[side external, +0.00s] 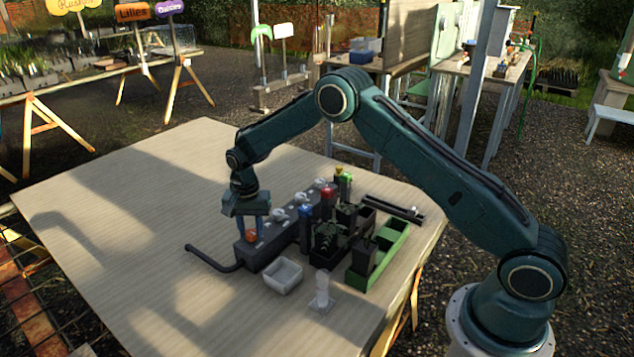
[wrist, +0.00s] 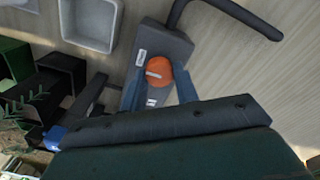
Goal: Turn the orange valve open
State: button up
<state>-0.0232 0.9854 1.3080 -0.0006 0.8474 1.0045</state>
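The orange valve (side external: 250,236) is a round knob at the near left end of a dark grey manifold block (side external: 268,250). In the wrist view the orange valve (wrist: 159,71) shows a white pointer mark lying roughly crosswise to the block. Small white labels with dark lettering sit on the block on either side of it. My gripper (side external: 255,230) points down over this end of the block. In the wrist view my gripper (wrist: 159,88) has its blue fingers apart, one on each side of the knob, with what looks like a narrow gap; contact is not clear.
A black bent pipe (side external: 212,260) leaves the block's near end. A white square bin (side external: 284,275) stands close to the block's right. White knobs, a red-topped item (side external: 327,193), black pots and a green tray (side external: 391,254) crowd the right. The table (side external: 150,215) is clear at left.

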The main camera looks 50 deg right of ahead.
jog(key=c, duration=0.3)
jog(key=shift+n, duration=0.5)
jog(key=n, duration=0.3)
jog(key=shift+n, duration=0.3)
jog(key=n, duration=1.3)
jog(key=shift+a, duration=0.1)
jog(key=shift+n, duration=0.3)
